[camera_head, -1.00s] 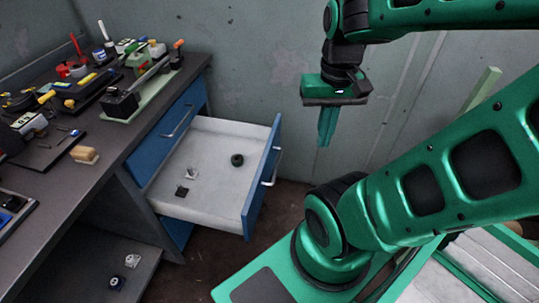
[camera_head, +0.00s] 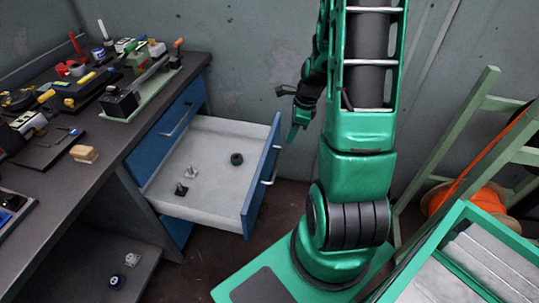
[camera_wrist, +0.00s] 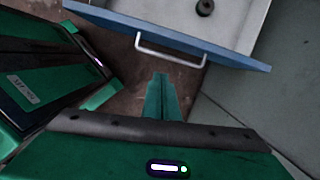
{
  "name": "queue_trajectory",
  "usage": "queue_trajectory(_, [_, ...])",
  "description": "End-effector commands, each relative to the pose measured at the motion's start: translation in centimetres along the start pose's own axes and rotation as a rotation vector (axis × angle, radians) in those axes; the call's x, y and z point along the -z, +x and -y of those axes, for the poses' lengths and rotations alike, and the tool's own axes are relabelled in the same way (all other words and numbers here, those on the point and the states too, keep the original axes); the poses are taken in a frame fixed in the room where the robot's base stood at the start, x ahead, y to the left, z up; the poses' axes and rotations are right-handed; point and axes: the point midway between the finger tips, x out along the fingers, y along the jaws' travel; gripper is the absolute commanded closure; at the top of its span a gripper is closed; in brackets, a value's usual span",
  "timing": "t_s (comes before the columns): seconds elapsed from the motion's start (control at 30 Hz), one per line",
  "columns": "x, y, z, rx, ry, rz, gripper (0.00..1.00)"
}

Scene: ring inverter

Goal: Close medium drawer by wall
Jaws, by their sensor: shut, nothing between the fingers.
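The medium drawer (camera_head: 221,143) by the wall is pulled well out of the workbench. It has a blue front with a light handle (camera_head: 273,165) and a pale inside that holds a dark ring (camera_head: 236,159) and two small dark pieces (camera_head: 181,188). My gripper (camera_head: 295,132) is shut and empty. In the head view it is just to the right of the drawer front, partly seen beside my arm. In the wrist view the shut fingers (camera_wrist: 161,80) point toward the drawer's handle (camera_wrist: 170,50), with a gap between them.
The workbench top (camera_head: 97,157) carries several tools. A closed blue drawer (camera_head: 176,122) is above the open one. A green wooden frame (camera_head: 455,135) and an orange reel (camera_head: 480,170) stand on the right. Bare floor shows below the drawer front.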

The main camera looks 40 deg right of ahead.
Motion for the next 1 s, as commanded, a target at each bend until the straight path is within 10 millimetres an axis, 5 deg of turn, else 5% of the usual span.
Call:
queue_trajectory(0.23, [0.2,2.2,0.8,0.0,0.143,0.03,1.0])
queue_trajectory(1.0, [-1.2,12.2,1.0,0.001,0.137,0.031,1.0])
